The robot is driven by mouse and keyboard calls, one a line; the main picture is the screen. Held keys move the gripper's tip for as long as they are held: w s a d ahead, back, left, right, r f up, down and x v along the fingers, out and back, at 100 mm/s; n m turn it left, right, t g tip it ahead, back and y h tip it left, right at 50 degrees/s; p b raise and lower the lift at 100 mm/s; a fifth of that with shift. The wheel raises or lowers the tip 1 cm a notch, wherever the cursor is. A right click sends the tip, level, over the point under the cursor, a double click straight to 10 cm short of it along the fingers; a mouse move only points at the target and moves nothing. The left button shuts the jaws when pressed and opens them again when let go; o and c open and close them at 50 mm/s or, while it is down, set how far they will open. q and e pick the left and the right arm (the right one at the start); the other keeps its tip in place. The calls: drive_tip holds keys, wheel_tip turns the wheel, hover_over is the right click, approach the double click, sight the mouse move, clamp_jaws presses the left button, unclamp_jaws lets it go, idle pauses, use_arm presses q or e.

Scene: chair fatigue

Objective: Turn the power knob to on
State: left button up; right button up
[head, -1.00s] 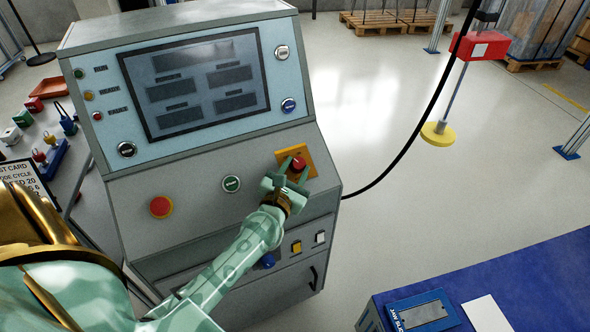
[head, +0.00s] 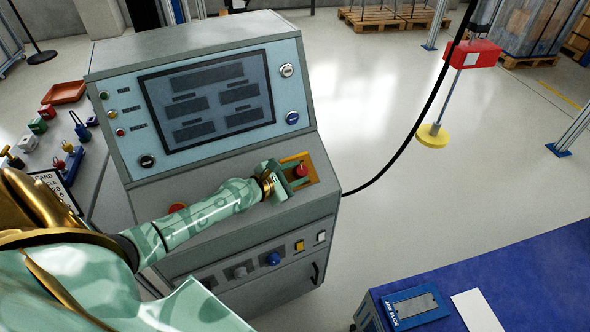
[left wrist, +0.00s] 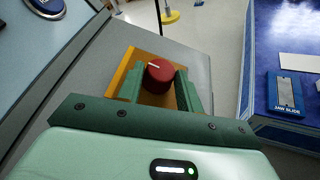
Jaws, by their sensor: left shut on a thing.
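The red power knob (head: 301,170) sits on a yellow-orange plate (head: 318,162) at the right end of the console's sloped panel. In the left wrist view the knob (left wrist: 158,75) shows a white pointer line towards the upper left. My left gripper (head: 292,172) is at the knob, with one green finger (left wrist: 133,86) on its left and the other on its right; it is shut on the knob. My left arm reaches in from the left across the panel and hides part of it. My right gripper is not in view.
The grey console (head: 235,215) carries a dark screen (head: 208,100). A red emergency button (head: 178,207) is partly hidden by my left arm. A blue table (head: 520,270) stands at the lower right. A black cable (head: 405,148) hangs at the right. Open floor lies behind.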

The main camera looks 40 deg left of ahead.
use_arm(q)
drive_tip(key=shift+w+a+r+m+g+h, duration=0.1)
drive_tip(key=shift+a+m+g+h, duration=0.05)
drive_tip(key=shift+m+g+h, duration=0.4)
drive_tip(key=shift+w+a+r+m+g+h, duration=0.1)
drive_tip(key=shift+m+g+h, duration=0.35)
drive_tip(key=shift+m+h, duration=0.15)
drive_tip(key=shift+w+a+m+g+h, duration=0.1)
drive_tip(key=shift+m+g+h, duration=0.45)
drive_tip(key=shift+m+g, duration=0.5)
drive_tip(key=o, duration=1)
drive_tip(key=p+v, duration=0.3)
drive_tip(key=v, duration=1.3)
drive_tip(key=shift+a+r+p, duration=0.2)
drive_tip(key=shift+r+p, duration=0.1)
drive_tip(key=shift+p, duration=0.1)
drive_tip(key=shift+w, duration=0.1)
